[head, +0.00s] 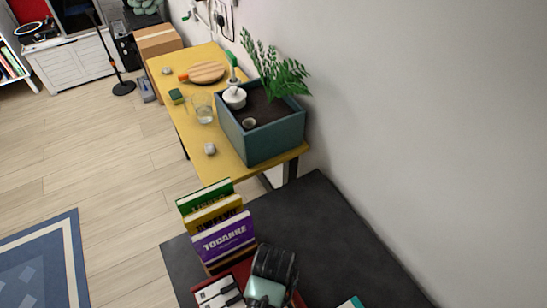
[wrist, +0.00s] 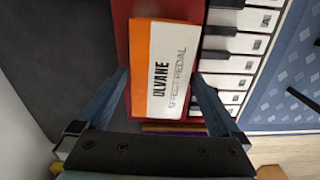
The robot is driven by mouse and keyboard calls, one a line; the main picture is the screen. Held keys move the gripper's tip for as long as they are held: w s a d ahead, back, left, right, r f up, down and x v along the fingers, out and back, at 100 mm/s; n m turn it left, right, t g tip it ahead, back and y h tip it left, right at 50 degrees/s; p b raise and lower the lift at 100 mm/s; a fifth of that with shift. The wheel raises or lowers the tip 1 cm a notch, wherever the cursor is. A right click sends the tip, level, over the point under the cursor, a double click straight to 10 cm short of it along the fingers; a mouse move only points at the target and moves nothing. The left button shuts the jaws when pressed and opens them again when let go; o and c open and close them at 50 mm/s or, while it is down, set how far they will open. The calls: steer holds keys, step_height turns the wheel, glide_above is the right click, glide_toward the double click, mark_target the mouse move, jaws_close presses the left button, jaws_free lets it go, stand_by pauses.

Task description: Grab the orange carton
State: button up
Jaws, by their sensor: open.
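The orange carton (wrist: 165,65) shows in the wrist view as a flat box with an orange left side and a white label reading "OLVAKE" and "EFFECT PEDAL". It lies on the red body of a keyboard (wrist: 122,40), beside the keys. My gripper (wrist: 158,80) is open, with one finger on the left and one on the right of the carton's near part. I cannot tell whether the fingers touch it. In the head view my arm covers the carton.
The keyboard's black and white keys (wrist: 232,50) lie right of the carton. In the head view, upright books (head: 222,238) stand close to my gripper on the dark table (head: 325,230). A yellow bench (head: 185,105) behind holds a teal planter (head: 272,138) and a glass. A white wall is at right.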

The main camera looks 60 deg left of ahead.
step_height(320, 180, down, 3)
steer(key=shift+f, duration=0.15)
steer(key=c, duration=1.4)
